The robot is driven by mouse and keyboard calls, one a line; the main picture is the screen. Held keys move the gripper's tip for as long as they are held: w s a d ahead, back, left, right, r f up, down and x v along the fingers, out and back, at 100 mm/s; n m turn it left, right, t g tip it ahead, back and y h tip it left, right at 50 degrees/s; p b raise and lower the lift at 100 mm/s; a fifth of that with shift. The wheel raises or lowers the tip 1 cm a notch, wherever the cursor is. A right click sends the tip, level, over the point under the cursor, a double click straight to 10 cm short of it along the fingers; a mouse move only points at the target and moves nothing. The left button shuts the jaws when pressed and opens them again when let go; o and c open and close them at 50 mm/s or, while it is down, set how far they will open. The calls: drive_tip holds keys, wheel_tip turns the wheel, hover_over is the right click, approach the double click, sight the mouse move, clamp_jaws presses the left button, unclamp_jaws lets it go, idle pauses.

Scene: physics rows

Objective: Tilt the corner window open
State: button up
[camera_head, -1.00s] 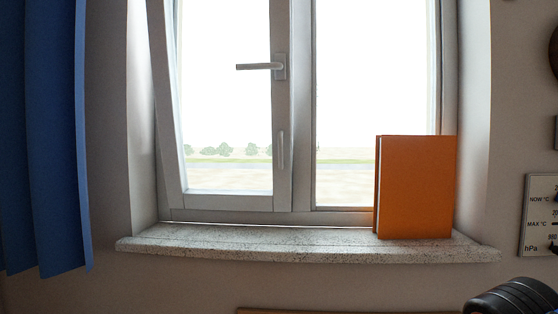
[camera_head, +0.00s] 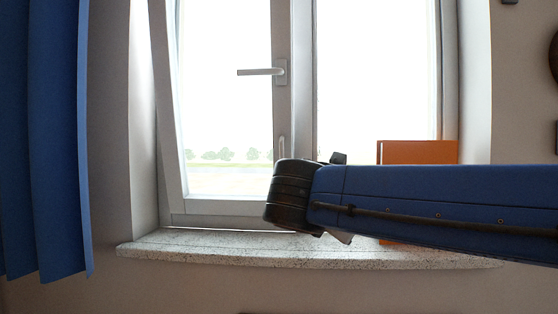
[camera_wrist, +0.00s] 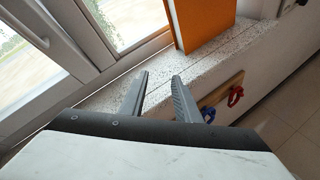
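The left window sash (camera_head: 283,115) has a light handle (camera_head: 262,72) on its right stile, with the lever lying horizontal and pointing left. The sash's left edge slants toward the upper left against the frame, so it looks leaned inward; its top is out of view. My arm crosses the head view from the right, in front of the sill, and hides my gripper there. In the wrist view my gripper (camera_wrist: 161,76) is open and empty, its fingers apart above the sill.
An orange book (camera_head: 418,152) stands on the speckled sill (camera_head: 200,246) at the right, mostly behind my arm; it also shows in the wrist view (camera_wrist: 205,18). A wooden board (camera_wrist: 222,92) with red and blue hooks is below the sill. A blue curtain (camera_head: 45,130) hangs left.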

drive_tip(key=a+r+n+t, duration=0.25)
drive_tip(key=a+r, duration=0.25)
drive_tip(key=a, duration=0.3)
drive_tip(key=n+t+y, duration=0.2)
drive_tip(key=n+t, duration=0.1)
drive_tip(key=n, duration=0.2)
approach(281, 158)
drive_tip(key=w, duration=0.4)
drive_tip(key=w+d, duration=0.1)
drive_tip(key=w, duration=0.2)
drive_tip(key=shift+w+d+r, duration=0.15)
drive_tip(key=shift+w+d, duration=0.1)
drive_tip(key=shift+w, duration=0.1)
clamp_jaws()
